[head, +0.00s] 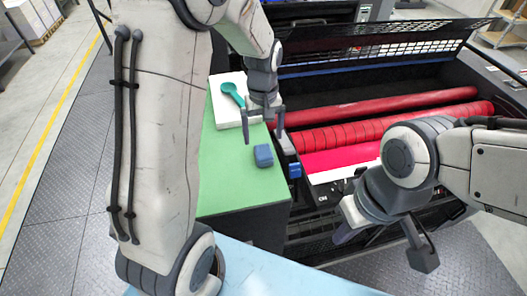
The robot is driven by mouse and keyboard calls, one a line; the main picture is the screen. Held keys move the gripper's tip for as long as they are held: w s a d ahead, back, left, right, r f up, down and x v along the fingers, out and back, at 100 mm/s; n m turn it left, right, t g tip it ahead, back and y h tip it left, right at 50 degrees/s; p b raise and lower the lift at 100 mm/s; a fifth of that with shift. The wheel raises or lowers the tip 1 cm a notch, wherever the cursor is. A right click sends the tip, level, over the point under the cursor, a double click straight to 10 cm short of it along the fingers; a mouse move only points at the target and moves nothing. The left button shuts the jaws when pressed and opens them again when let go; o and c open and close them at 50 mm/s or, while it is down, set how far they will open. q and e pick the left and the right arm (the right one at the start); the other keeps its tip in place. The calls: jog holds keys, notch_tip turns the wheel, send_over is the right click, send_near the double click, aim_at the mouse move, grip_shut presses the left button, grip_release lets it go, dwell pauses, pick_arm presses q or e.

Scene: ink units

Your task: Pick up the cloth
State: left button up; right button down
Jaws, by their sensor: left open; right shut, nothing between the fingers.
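A small dark blue folded-looking piece (263,155), which may be the cloth, lies on the green tabletop (222,172). My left gripper (264,134) points down just above and behind it, with its fingers apart and nothing seen between them. I cannot tell whether a finger touches the blue piece. My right gripper (347,229) is shut and empty, in front of the machine at the lower right. It is well apart from the blue piece.
A teal spoon-like tool (233,94) lies on a white pad (228,112) behind my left gripper. The open press with red rollers (365,133) borders the green top on the right. Another blue item (294,170) sits at the press's edge. A light blue surface (262,272) is nearest me.

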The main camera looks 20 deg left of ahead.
aim_at(263, 151)
pick_arm(q)
notch_tip(263, 151, down, 2)
jog(key=shift+f+p, duration=0.55)
jog(key=shift+f, duration=0.05)
notch_tip(263, 151, down, 4)
jog(key=shift+d+r+p, duration=0.1)
jog(key=shift+r+p, duration=0.15)
jog(key=shift+p, duration=0.4)
jog(key=shift+f, duration=0.4)
jog(key=shift+c, duration=0.3)
jog(key=c, duration=1.4)
jog(key=shift+r, duration=0.1)
